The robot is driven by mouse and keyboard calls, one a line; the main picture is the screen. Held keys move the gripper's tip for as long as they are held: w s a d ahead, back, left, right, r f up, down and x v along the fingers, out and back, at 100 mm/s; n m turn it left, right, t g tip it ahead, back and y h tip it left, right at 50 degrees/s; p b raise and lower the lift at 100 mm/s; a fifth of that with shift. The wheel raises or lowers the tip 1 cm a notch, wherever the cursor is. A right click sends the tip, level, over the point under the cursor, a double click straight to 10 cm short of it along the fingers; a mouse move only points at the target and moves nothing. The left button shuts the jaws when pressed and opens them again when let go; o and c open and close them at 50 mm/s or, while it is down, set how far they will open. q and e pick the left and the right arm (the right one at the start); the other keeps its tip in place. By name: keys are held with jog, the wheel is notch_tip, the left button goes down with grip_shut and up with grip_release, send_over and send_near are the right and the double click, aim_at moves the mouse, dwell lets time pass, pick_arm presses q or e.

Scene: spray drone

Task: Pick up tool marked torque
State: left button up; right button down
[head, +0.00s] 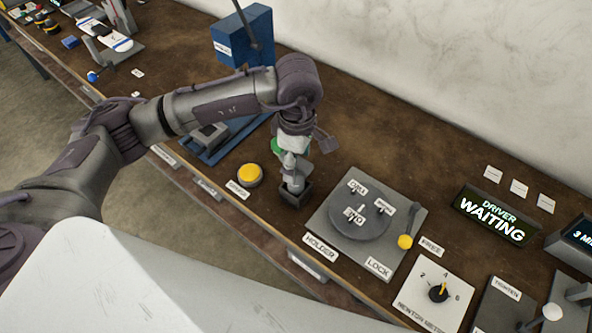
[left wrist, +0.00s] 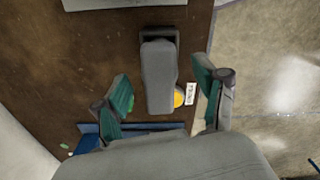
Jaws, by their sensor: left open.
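A grey tool (head: 290,172) stands upright in a small dark socket (head: 295,192) on the brown bench. I cannot read a torque mark on it. My left gripper (head: 293,152) is above it, pointing down, and hides its upper part in the head view. In the left wrist view, the grey tool (left wrist: 158,75) lies between the spread green-padded fingers of my left gripper (left wrist: 164,84), with a gap on both sides. The dark socket (left wrist: 160,34) shows beyond it. My right gripper is not in view.
A yellow button (head: 250,175) with a label is left of the socket. To the right is a grey holder plate (head: 332,222) with a round disc and a yellow-knobbed lever. A dial panel (head: 436,290) and a "DRIVER WAITING" display (head: 494,216) are farther right. A blue box (head: 236,38) stands behind.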

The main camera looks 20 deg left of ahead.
pick_arm(q)
notch_tip(320, 180, down, 2)
jog(key=shift+w+p, duration=0.1)
jog(key=shift+p, duration=0.45)
notch_tip(320, 180, down, 4)
jog(key=shift+a+r+p, duration=0.15)
jog(key=shift+r+p, duration=0.05)
jog(key=shift+p, duration=0.7)
jog(key=shift+f, duration=0.35)
jog(key=c, duration=0.6)
grip_shut()
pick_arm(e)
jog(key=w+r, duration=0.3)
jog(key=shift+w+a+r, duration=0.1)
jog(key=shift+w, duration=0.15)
